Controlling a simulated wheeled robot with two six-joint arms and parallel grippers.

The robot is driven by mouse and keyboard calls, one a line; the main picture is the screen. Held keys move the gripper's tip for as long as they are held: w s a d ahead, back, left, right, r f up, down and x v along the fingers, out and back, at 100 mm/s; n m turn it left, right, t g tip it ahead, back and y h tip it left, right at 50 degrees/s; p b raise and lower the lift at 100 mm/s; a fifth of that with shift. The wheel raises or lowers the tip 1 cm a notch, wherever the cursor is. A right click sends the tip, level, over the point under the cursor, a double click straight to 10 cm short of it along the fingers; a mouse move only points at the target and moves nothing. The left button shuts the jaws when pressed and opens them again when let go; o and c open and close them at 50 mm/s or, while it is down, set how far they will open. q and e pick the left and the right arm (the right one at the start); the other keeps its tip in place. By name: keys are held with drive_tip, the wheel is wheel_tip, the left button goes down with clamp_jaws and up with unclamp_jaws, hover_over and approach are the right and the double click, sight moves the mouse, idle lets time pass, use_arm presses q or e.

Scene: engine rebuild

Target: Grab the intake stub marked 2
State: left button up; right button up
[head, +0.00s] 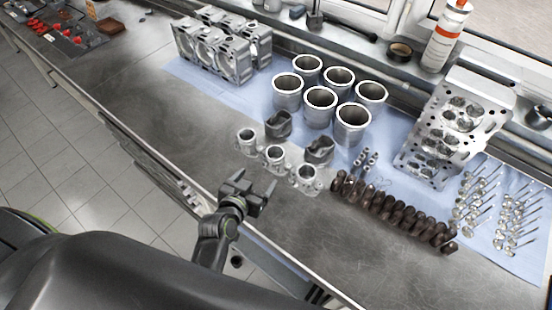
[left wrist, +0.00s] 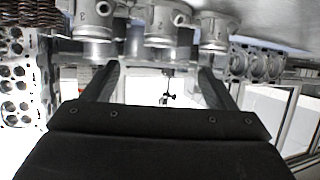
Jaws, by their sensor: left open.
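Three silver intake stubs stand in a row at the front edge of the blue cloth. The middle stub (head: 274,158) bears a mark that looks like a 2 in the left wrist view (left wrist: 163,20), where the picture is upside down. The other stubs stand to its left (head: 246,142) and right (head: 307,178) in the head view. My left gripper (head: 256,187) is open and empty, on the near side of the row and short of the middle stub. Its fingers (left wrist: 157,75) are spread below the middle stub in the left wrist view. My right gripper is not in view.
Two dark pistons (head: 279,125) stand close behind the stubs, with several cylinder liners (head: 320,104) farther back. A row of brown springs (head: 395,212) lies right of the stubs. The cylinder head (head: 455,125) and valves (head: 495,215) are farther right. Bench at left (head: 140,95) is clear.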

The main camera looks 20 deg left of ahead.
use_arm(q)
drive_tip(key=b, duration=0.1)
approach(278, 151)
drive_tip(key=b+x, duration=0.3)
drive_tip(key=b, duration=0.1)
drive_tip(key=shift+d+f, duration=0.1)
drive_tip(key=shift+w+f+b, duration=0.15)
drive_tip(key=shift+w+b, duration=0.2)
drive_tip(key=shift+w, duration=0.25)
drive_tip(key=b+x, duration=0.3)
drive_tip(key=b, duration=0.1)
drive_tip(key=shift+w+f, duration=0.3)
drive_tip(key=shift+w+f+b, duration=0.15)
drive_tip(key=shift+w+b, duration=0.35)
drive_tip(key=shift+w, duration=0.15)
drive_tip(key=c, duration=1.3)
